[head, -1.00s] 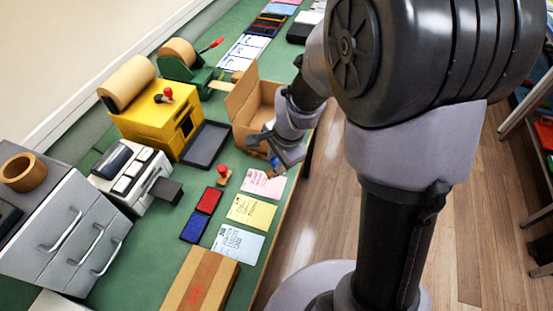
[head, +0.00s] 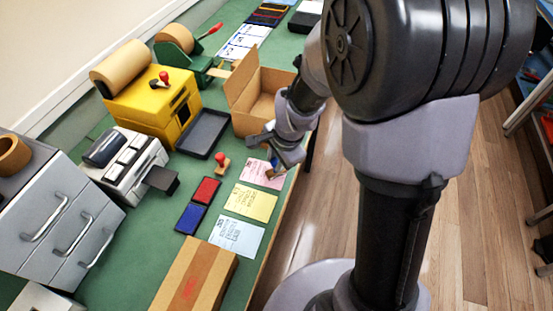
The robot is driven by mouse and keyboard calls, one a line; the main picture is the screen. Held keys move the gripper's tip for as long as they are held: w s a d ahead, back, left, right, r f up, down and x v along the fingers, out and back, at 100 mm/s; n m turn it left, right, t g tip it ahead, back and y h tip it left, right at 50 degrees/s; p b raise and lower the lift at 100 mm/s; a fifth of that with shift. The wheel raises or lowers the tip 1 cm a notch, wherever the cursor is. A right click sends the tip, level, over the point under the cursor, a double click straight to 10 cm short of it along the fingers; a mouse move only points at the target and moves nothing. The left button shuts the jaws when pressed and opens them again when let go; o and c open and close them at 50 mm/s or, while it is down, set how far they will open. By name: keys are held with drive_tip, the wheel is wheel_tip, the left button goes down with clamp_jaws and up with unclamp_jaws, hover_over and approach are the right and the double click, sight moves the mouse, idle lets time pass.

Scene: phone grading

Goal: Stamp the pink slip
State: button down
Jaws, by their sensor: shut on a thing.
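The pink slip (head: 256,172) lies on the green table near its right edge, partly hidden by my gripper. My gripper (head: 274,157) is shut on a small blue-handled stamp (head: 276,171) with a wooden base. The stamp is over the slip's right part; I cannot tell whether it touches the paper. A red-handled stamp (head: 222,163) stands on the table just left of the slip. A red ink pad (head: 206,190) and a blue ink pad (head: 190,219) lie to the lower left.
A yellow slip (head: 250,203) and a pale blue slip (head: 237,236) lie below the pink one. An open cardboard box (head: 258,110) stands just behind my gripper. A dark tray (head: 204,134), yellow machine (head: 150,108) and closed carton (head: 194,276) surround the area.

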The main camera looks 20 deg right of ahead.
drive_tip(key=shift+f+b, duration=0.6)
idle(1.3)
wheel_tip(320, 180, up, 7)
drive_tip(key=p, duration=0.6)
drive_tip(key=shift+r, duration=0.1)
idle(0.4)
